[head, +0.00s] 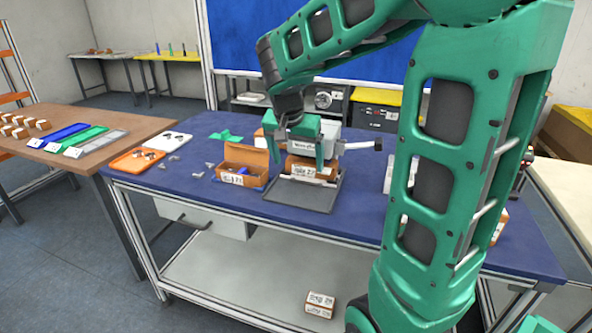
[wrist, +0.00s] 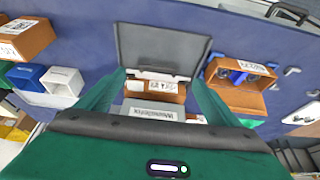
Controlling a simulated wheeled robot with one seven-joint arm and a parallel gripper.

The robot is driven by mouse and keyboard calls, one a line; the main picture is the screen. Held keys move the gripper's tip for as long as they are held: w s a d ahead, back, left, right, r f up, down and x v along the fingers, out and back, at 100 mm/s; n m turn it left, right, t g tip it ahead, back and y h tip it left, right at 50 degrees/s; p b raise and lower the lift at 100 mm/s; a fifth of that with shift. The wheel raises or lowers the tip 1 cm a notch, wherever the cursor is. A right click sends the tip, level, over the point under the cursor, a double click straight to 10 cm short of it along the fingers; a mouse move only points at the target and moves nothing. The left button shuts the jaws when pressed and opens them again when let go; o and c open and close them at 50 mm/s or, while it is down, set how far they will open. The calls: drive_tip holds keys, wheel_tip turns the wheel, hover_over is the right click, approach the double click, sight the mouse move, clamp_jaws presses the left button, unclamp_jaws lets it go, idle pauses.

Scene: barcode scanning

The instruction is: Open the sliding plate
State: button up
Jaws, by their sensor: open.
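The dark grey sliding plate (head: 300,195) lies flat on the blue table in front of a light grey machine (head: 352,148). A closed brown box with a white label (head: 312,171) is at the plate's far end, close to the machine. In the wrist view the plate (wrist: 163,42) extends above the box (wrist: 155,87), and the machine (wrist: 163,110) is nearer my palm. My gripper (head: 299,160) is open and points down, with green fingers on either side of the box. The wrist view shows my gripper (wrist: 160,76) too. I cannot tell whether the fingers touch anything.
An open brown box (head: 243,165) stands just left of the plate. White (head: 167,142) and orange (head: 136,161) trays lie further left among small metal parts. Another labelled box (head: 319,304) is on the lower shelf. The table in front of the plate is clear.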

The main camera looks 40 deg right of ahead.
drive_tip(key=shift+s+a+r, duration=0.1)
drive_tip(key=shift+a+r, duration=0.15)
drive_tip(key=shift+r, duration=0.25)
